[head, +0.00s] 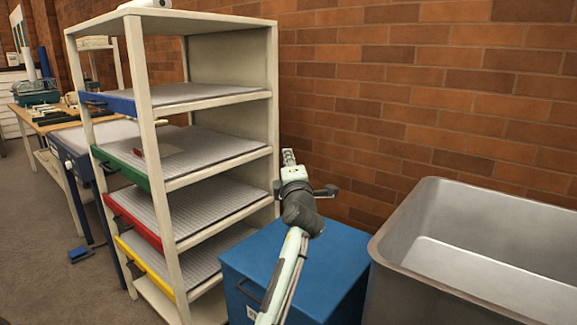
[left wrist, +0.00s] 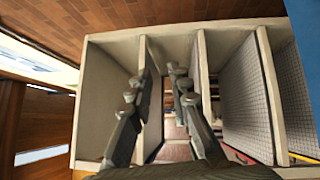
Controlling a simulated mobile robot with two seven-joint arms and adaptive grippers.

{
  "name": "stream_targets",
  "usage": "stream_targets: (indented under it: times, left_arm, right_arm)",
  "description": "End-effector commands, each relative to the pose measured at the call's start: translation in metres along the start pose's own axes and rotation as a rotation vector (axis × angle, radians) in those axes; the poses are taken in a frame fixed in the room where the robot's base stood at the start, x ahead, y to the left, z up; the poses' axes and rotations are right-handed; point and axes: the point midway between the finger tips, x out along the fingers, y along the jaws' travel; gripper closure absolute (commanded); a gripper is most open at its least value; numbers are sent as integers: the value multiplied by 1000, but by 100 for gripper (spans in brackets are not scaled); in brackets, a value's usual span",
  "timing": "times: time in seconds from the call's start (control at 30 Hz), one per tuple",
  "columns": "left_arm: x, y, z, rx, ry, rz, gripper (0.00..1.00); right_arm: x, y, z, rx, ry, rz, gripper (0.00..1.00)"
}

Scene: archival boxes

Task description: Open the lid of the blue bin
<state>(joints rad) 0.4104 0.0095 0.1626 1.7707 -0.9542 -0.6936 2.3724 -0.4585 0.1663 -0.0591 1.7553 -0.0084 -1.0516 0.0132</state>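The blue bin (head: 335,262) stands on the floor between the shelf rack and the grey metal tub. Its flat blue top appears shut, and a dark handle (head: 248,291) shows on its front. My left gripper (head: 288,158) is above the back of the bin in the head view, pointing away toward the brick wall, and my arm hides part of the bin's top. In the left wrist view my left gripper (left wrist: 162,72) has its two fingers apart with nothing between them. It seems clear of the bin. My right gripper is not in view.
The cream shelf rack (head: 272,110) with colour-fronted trays stands close left of my gripper. The grey metal tub (head: 470,291) is close on the right. A brick wall (head: 430,100) is behind. A workbench (head: 72,119) is far left, with open floor before it.

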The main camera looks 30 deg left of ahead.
Motion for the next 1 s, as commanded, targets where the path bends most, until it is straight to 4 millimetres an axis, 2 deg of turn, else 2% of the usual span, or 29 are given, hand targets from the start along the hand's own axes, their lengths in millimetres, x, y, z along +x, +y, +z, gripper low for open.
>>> stream_targets:
  times: [0.3, 0.5, 0.83, 0.93, 1.0]
  left_arm:
    - [6, 62, 7, -6, -1, 5, 82]
    - [9, 85, 9, -3, 0, 2, 82]
    - [9, 89, 9, -1, -1, 1, 82]
    - [9, 89, 10, -1, -1, 1, 70]
    - [9, 89, 10, 0, -1, 1, 69]
  right_arm:
    - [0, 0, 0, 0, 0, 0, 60]
    - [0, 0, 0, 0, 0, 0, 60]
    - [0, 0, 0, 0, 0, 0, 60]
    - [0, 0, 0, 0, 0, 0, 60]
    - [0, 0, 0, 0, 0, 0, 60]
